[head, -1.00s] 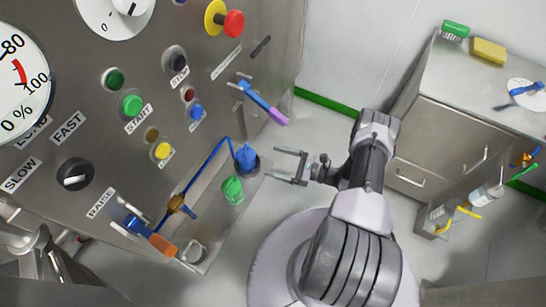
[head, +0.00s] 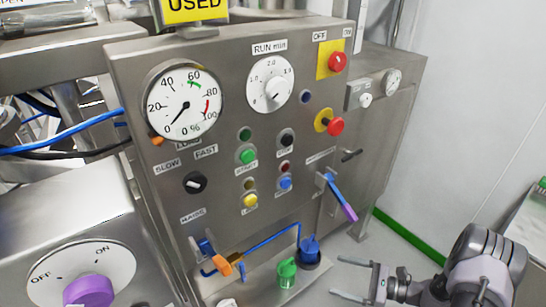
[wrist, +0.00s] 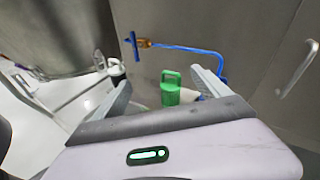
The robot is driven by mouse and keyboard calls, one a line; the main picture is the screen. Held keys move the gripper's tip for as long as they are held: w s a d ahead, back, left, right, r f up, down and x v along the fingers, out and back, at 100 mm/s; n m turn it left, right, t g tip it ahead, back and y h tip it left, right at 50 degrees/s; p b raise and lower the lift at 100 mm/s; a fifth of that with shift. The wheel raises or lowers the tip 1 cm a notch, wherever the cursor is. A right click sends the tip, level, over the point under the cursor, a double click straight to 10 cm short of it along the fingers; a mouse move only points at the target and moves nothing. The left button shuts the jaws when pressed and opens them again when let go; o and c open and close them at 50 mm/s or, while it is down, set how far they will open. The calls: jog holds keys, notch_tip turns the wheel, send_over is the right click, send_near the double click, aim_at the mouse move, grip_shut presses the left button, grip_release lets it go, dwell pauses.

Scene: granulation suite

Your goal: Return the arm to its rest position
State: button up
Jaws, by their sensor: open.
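My gripper (head: 362,281) is at the lower right of the head view. Its two fingers are apart and point left, toward the steel control panel (head: 140,80). Nothing shows between the fingers in the head view. In the wrist view the open fingers (wrist: 160,90) stand to the left and right of a green container (wrist: 170,92) that lies beyond them. My arm behind the gripper runs off the lower right of the head view.
The green container (head: 286,272) and a blue one (head: 310,252) stand at the panel's foot. A blue-and-purple lever (head: 338,196) and a blue pipe (head: 265,243) stick out from the panel. Pale floor and a wall (head: 470,110) lie to the right.

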jog(key=s+a+r+n+g+h, duration=0.2)
jog(key=a+r+n, duration=0.1)
jog(key=r, duration=0.4)
jog(key=s+a+r+n+g+h, duration=0.1)
jog(key=a+r+n+g+h, duration=0.15)
jog(key=r, duration=0.55)
jog(key=s+a+r+n+g+h, duration=0.1)
jog(key=s+a+r+n+g, duration=0.2)
jog(key=r, duration=0.4)
jog(key=s+a+r+n+t+h, duration=0.2)
jog(key=s+r+n+t+h, duration=0.4)
jog(key=s+r, duration=0.6)
jog(key=shift+s+n+t+h, duration=0.35)
jog(key=shift+s+n+h, duration=0.2)
jog(key=shift+s+n, duration=0.5)
jog(key=shift+s+a, duration=0.15)
jog(key=shift+c, duration=0.3)
